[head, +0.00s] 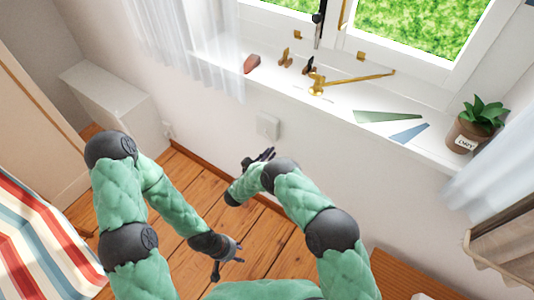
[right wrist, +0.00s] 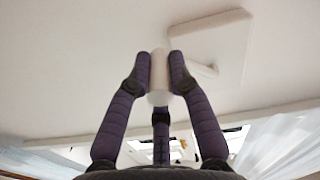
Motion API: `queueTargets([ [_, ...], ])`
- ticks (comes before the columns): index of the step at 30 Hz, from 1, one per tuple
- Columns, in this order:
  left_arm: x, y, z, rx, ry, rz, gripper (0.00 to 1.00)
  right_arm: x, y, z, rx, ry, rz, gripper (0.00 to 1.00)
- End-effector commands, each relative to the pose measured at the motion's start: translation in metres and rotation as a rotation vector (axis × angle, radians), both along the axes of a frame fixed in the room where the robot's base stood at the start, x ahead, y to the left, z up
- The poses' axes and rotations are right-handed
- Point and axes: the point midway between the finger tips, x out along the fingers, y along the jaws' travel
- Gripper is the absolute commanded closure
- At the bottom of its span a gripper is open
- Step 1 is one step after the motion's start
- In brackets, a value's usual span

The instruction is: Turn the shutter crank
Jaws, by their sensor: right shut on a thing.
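The shutter crank's white housing (head: 267,126) is on the wall below the window sill. In the right wrist view, a square white housing plate (right wrist: 212,42) shows with a small white crank arm (right wrist: 204,70) against it. My right gripper (head: 268,153) is just below the housing. In the right wrist view, its dark fingers (right wrist: 160,72) are shut on a white cylindrical crank handle (right wrist: 158,90). Part of the handle is hidden by the fingers. My left gripper (head: 227,262) is low over the wooden floor, open and empty, away from the crank.
The window sill (head: 340,108) above holds brass fittings (head: 318,84), a reddish object (head: 252,64), green and blue flat pieces (head: 388,117) and a potted plant (head: 477,125). A striped bed cover (head: 35,240) lies at left. Sheer curtains (head: 190,40) hang beside the window.

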Motion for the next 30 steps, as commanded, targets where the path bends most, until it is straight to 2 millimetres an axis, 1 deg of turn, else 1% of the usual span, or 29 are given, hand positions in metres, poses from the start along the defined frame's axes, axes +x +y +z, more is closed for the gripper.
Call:
queueTargets([
  [1,0.0,0.0,0.004,0.0,0.0,0.0,0.6,-0.002,-0.003,0.003,-0.029,0.024,-0.002,1.0],
  [6,0.0,0.0,0.011,0.0,0.0,0.0,0.6,-0.006,-0.007,0.011,-0.13,0.099,-0.002,1.0],
  [15,0.0,0.0,0.019,0.0,0.0,0.0,0.6,-0.009,-0.012,0.022,-0.261,0.192,-0.002,1.0],
  [22,0.0,0.0,0.021,0.0,0.0,0.0,0.6,-0.01,-0.013,0.025,-0.304,0.223,-0.003,1.0],
  [30,0.0,0.0,0.021,0.0,0.0,0.0,0.6,-0.01,-0.014,0.025,-0.309,0.228,-0.003,1.0],
])
